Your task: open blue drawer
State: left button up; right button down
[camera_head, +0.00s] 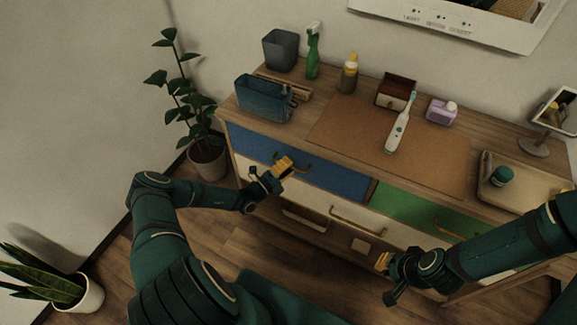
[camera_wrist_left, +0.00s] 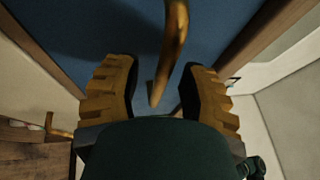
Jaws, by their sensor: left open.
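The blue drawer (camera_head: 340,181) is at the upper left of the wooden cabinet, and its front looks flush with the cabinet. Its curved brass handle (camera_wrist_left: 174,45) shows close up in the left wrist view. My left gripper (camera_head: 284,166) is at the drawer front by the handle, hiding part of it. In the left wrist view my left gripper (camera_wrist_left: 160,88) is open, with the handle between its two yellow ribbed fingers and space on both sides. My right gripper (camera_head: 383,262) is lower right, in front of the cabinet and away from the blue drawer; its finger gap is unclear.
A green drawer (camera_head: 425,215) is right of the blue one, with pale drawers (camera_head: 340,215) below. The cabinet top holds a blue bin (camera_head: 262,100), a toothbrush (camera_head: 400,125), bottles and a tray (camera_head: 520,190). A potted plant (camera_head: 205,160) stands left. Floor in front is clear.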

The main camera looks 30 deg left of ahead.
pick_arm(q)
jog(key=shift+c, duration=0.4)
grip_shut()
jog(key=shift+s, duration=0.1)
jog(key=s+p, duration=0.2)
jog(key=s, duration=1.7)
jog(key=shift+s+p, duration=0.35)
jog(key=shift+s, duration=0.05)
jog(key=shift+d, duration=0.1)
jog(key=shift+o, duration=0.4)
grip_release()
